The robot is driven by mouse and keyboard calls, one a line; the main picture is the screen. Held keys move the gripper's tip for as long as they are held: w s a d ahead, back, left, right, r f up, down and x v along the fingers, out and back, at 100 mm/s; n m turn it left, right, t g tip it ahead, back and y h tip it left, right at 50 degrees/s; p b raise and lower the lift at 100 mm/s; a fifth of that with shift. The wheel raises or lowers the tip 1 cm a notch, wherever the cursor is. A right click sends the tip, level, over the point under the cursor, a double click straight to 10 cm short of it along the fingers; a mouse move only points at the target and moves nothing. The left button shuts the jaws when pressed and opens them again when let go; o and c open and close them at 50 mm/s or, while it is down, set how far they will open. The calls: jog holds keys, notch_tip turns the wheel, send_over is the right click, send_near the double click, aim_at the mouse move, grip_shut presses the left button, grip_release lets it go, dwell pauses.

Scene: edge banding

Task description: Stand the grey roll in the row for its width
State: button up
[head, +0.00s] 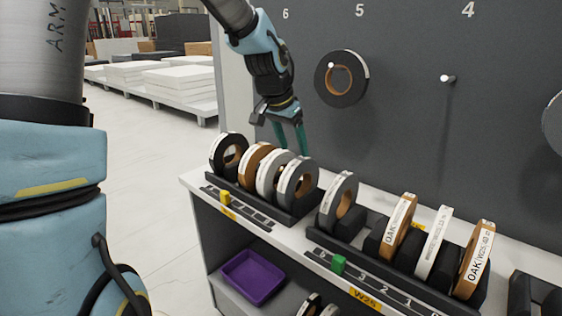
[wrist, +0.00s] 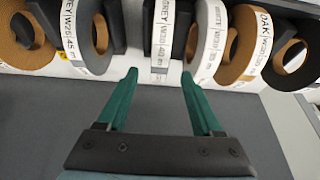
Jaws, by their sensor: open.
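A grey roll labelled GREY W20 (wrist: 160,40) stands on edge at the right end of the left row (head: 290,219), next to a white roll; it also shows in the head view (head: 309,180). My gripper (head: 291,140) is open and empty behind that row. In the wrist view its green fingertips (wrist: 160,76) lie either side of this roll's label, apart from it. A second grey roll, labelled W25 (wrist: 85,35), stands at the left of the W25 row (head: 423,291) and shows in the head view (head: 338,202).
The left row also holds a black roll (head: 229,141), an oak roll (head: 250,157) and a white roll (head: 267,172). Oak and white rolls stand farther right in the W25 row. A dark roll (head: 328,92) hangs on peg 5; peg 4 (head: 447,79) is empty. A purple bin (head: 253,277) sits below.

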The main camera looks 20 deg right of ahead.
jog(key=s+a+f+n+y, duration=0.1)
jog(key=s+a+f+n, duration=0.1)
jog(key=a, duration=0.9)
jog(key=s+a+f+n+y, duration=0.1)
jog(key=s+a+n, duration=0.3)
jog(key=a, duration=0.6)
jog(key=s+a+f+n+y, duration=0.1)
jog(key=a+n, duration=0.4)
jog(key=a, duration=0.6)
notch_tip(320, 180, down, 3)
jog(key=shift+s+a+r+g+y, duration=0.15)
jog(key=shift+s+a+g+y, duration=0.2)
jog(key=shift+s, duration=0.55)
